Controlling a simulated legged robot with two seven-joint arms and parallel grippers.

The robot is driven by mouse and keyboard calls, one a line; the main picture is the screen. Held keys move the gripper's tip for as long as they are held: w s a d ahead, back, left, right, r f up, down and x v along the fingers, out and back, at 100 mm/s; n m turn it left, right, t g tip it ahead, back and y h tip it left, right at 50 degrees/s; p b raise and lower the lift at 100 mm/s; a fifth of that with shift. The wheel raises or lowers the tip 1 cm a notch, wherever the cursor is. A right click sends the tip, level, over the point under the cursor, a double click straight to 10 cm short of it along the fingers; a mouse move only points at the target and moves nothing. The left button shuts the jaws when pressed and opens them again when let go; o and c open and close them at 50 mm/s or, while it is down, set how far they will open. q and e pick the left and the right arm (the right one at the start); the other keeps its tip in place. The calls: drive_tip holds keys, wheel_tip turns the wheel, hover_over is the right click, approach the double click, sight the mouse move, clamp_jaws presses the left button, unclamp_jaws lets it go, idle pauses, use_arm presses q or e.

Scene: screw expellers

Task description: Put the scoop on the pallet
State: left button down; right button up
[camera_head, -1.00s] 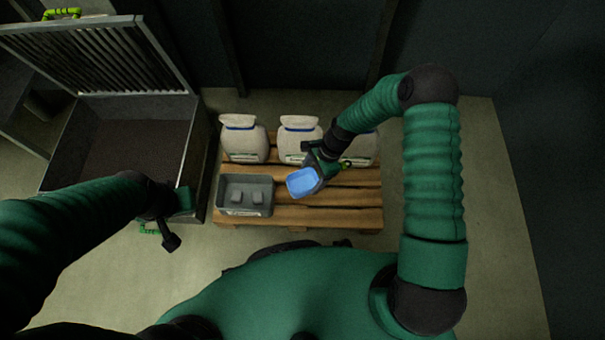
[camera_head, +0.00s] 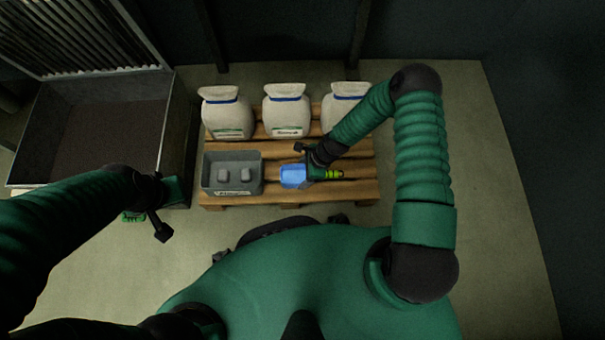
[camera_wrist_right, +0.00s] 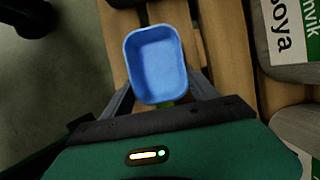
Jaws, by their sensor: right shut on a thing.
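The blue scoop (camera_head: 293,176) is held by my right gripper (camera_head: 312,168) over the front middle of the wooden pallet (camera_head: 330,188), just right of the grey bin. Its yellow-green handle sticks out to the right of the gripper. In the right wrist view the scoop (camera_wrist_right: 157,63) shows its open hollow side, with the pallet slats (camera_wrist_right: 210,30) behind it. I cannot tell whether the scoop touches the slats. My left gripper (camera_head: 163,212) is away at the left, empty, above the floor; its finger opening is not clear.
A grey bin (camera_head: 210,186) with two grey blocks stands on the pallet's left. Three white sacks (camera_head: 286,112) stand along its back. A large open metal hopper (camera_head: 158,150) is at the left. Pallet slats right of the scoop are bare.

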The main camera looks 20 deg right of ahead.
drive_tip(key=o, duration=1.7)
drive_tip(key=shift+c, duration=0.2)
drive_tip(key=s+d+r+n+h+p, duration=0.1)
drive_tip(key=d+r+n+p, duration=0.15)
drive_tip(key=r, duration=0.55)
drive_tip(key=d+r+n+h+p, duration=0.1)
drive_tip(key=d+r+n+p, duration=0.2)
drive_tip(key=r, duration=0.6)
drive_tip(key=s+d+r+n+p, duration=0.1)
drive_tip(key=r+n+p, duration=0.1)
drive_tip(key=r+n, duration=0.45)
drive_tip(key=s+r+n+h, duration=0.1)
drive_tip(key=s+r+n, duration=0.2)
drive_tip(key=r, duration=0.5)
drive_tip(key=s+r+n+t+h, duration=0.1)
drive_tip(key=s+r+n, duration=0.3)
drive_tip(key=r+n, duration=0.2)
wheel_tip(320, 180, up, 3)
drive_tip(key=shift+f, duration=0.15)
